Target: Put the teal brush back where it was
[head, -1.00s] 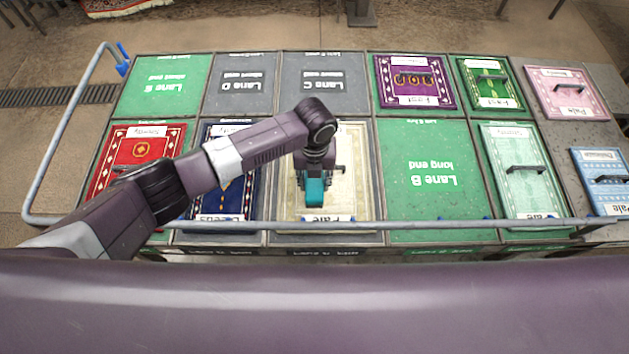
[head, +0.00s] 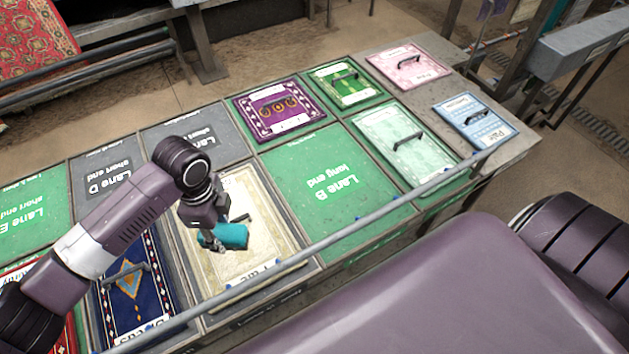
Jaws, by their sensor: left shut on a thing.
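The teal brush (head: 231,235) is in my left gripper (head: 211,238), over the cream rug panel (head: 260,240) marked "Pale". My left gripper is shut on it, and the arm comes in from the left. I cannot tell whether the brush touches the panel. A dark handle shows just to the right of the gripper, partly hidden by the brush. My right gripper is out of view.
A green Lane B panel (head: 335,185) lies bare to the right of the cream one. A navy rug panel (head: 133,285) with a handle lies to its left. Purple (head: 279,108), green (head: 346,85), pink (head: 408,66), mint (head: 408,142) and blue (head: 476,120) panels lie beyond. A grey rail (head: 330,240) runs along the near edge.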

